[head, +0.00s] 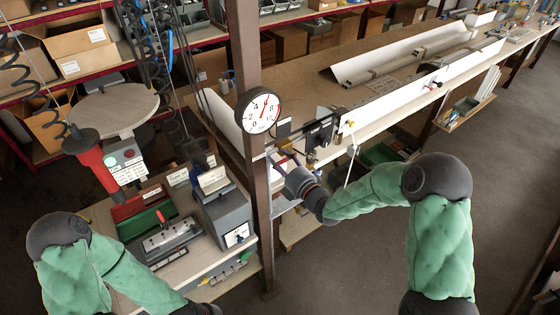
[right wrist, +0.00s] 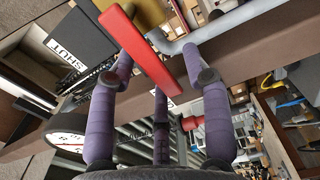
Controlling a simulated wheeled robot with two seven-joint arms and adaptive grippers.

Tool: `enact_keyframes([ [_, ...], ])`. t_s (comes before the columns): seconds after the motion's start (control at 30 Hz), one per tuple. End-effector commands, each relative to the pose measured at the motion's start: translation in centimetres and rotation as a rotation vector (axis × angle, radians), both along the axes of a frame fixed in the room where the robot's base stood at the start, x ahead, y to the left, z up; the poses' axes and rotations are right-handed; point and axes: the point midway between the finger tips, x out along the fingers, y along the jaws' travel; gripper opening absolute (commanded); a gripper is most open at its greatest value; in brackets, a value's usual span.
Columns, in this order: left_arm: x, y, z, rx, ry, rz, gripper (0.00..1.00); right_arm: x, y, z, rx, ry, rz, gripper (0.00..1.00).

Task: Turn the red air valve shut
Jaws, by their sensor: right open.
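The red valve lever (right wrist: 138,48) is a flat red bar running diagonally across the upper middle of the right wrist view. It lies beside a grey pipe. My right gripper (right wrist: 160,52) is open, with purple fingers on both sides of the lever and a third finger below it. I cannot tell whether any finger touches the lever. In the head view my right gripper (head: 283,162) is at the brown post, below the dial gauge, and it hides most of the valve. A black plate marked SHUT (right wrist: 66,52) is left of the lever. My left gripper's fingers are not visible.
A round pressure gauge (head: 258,110) is mounted on the brown post (head: 246,55), close above my right gripper. A long workbench (head: 320,90) with white profiles extends behind. A bench (head: 185,268) with a grey box and red-handled tool stands left. Open floor lies at right.

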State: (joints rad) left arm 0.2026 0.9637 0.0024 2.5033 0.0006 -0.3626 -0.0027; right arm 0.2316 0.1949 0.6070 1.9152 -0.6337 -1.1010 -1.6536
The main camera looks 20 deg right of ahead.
Motion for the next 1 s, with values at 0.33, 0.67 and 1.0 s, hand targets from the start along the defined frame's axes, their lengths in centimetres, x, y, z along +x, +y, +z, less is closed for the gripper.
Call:
enact_keyframes([
  [0.33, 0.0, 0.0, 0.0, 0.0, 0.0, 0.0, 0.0, 0.0, 0.0, 0.0, 0.0, 0.0, 0.0, 0.07],
  [0.67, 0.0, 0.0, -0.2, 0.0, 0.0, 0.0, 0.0, 0.0, 0.0, 0.0, 0.008, 0.004, 0.0, 0.0],
  [1.0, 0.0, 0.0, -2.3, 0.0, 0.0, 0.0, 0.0, 0.0, -0.1, 0.6, 0.15, 0.051, 0.001, 0.0],
])
